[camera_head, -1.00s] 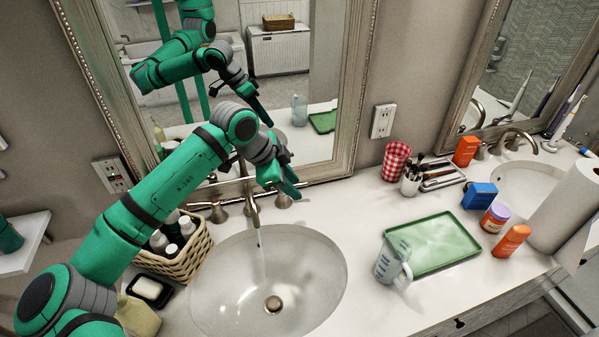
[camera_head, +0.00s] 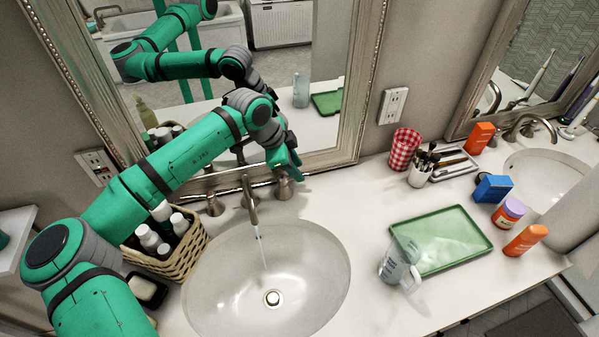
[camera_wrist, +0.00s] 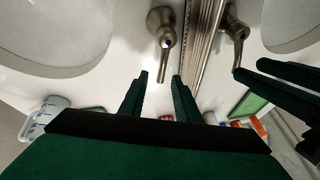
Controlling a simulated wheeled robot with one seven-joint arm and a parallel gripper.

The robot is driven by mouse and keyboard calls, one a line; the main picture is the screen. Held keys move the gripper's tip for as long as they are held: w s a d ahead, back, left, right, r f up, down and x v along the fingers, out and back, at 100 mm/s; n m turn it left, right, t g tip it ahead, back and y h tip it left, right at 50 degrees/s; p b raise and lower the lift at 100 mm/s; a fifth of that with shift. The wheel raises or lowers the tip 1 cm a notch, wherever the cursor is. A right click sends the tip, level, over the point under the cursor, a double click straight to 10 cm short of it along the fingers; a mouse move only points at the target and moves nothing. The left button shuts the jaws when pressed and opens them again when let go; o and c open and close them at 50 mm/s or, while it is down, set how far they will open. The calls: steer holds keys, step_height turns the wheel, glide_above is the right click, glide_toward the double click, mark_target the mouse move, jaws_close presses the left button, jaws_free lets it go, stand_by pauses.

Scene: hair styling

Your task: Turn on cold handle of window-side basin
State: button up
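The near basin (camera_head: 225,292) has a metal spout (camera_head: 250,200) with a thin stream of water falling from it. A left handle (camera_head: 213,204) and a right handle (camera_head: 284,188) flank the spout. My gripper (camera_head: 290,170) is just above the right handle and partly covers it. In the wrist view, my gripper's two fingers (camera_wrist: 160,75) are apart. The right handle (camera_wrist: 163,38) lies ahead, its lever tip appearing between the fingertips. I cannot tell if they touch. The mirror reflection shows a second handle and gripper at right.
A wicker basket (camera_head: 190,243) of bottles stands left of the basin. A green tray (camera_head: 470,255) and a clear measuring jug (camera_head: 398,268) are on the counter at right. The mirror (camera_head: 325,75) stands close behind the faucet. A second basin (camera_head: 545,178) is at far right.

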steer(key=shift+x, duration=1.85)
steer(key=shift+a, duration=0.15)
steer(key=shift+c, duration=0.6)
jaws_close()
